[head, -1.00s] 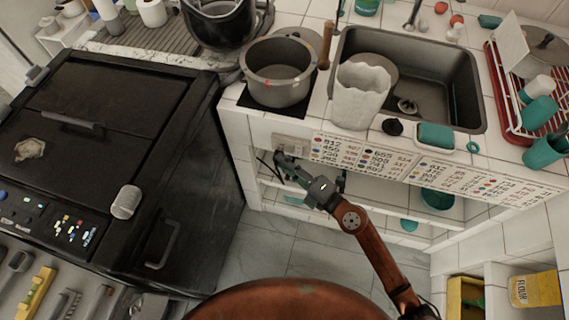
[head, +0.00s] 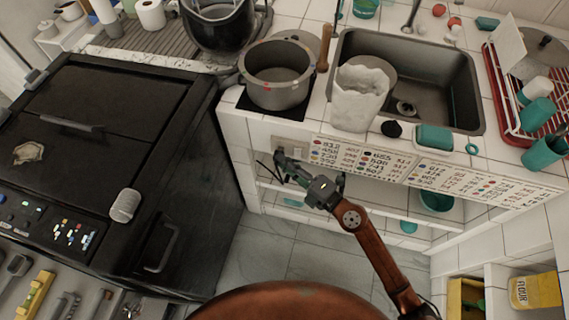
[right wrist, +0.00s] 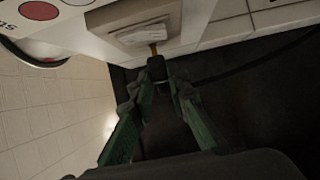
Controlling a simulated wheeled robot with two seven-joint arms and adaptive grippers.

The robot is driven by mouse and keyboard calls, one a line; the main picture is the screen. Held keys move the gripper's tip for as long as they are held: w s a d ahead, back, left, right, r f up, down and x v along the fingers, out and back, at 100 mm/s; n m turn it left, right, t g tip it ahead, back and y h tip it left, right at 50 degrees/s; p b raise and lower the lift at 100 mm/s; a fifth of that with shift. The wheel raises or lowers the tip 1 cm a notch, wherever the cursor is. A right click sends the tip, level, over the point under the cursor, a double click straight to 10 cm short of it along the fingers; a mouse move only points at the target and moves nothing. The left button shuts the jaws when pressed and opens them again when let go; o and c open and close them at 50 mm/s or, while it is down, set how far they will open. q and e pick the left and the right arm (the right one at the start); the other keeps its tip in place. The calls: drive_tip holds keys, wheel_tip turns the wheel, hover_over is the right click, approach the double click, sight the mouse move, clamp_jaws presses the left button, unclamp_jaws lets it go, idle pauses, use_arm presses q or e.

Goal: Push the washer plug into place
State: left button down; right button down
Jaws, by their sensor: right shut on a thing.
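The washer plug (right wrist: 155,69) is a small black piece with a brass-coloured prong, in the right wrist view. My right gripper (right wrist: 157,90) is shut on it between green fingers. The prong points at the pale wall outlet (right wrist: 143,33), close to its lower edge; I cannot tell whether it is inside. In the head view my right gripper (head: 281,160) is at the outlet (head: 297,151) under the counter, covering its left part; the plug is too small to make out. The black washer (head: 150,150) stands to the left. My left gripper is not in view.
The counter above holds a pot (head: 277,90), a pale crumpled container (head: 358,100) and a sink (head: 440,90). Open shelves with teal dishes (head: 437,201) lie below the counter. A dark cable (right wrist: 235,68) runs right of the plug in the wrist view.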

drive_tip(key=shift+w+d, duration=0.2)
drive_tip(key=shift+w, duration=0.4)
drive_tip(key=c, duration=1.8)
unclamp_jaws()
drive_tip(key=shift+o, duration=0.6)
drive_tip(key=o, duration=0.4)
drive_tip(key=shift+d, duration=0.1)
drive_tip(key=v, duration=0.6)
drive_tip(key=shift+s, duration=0.1)
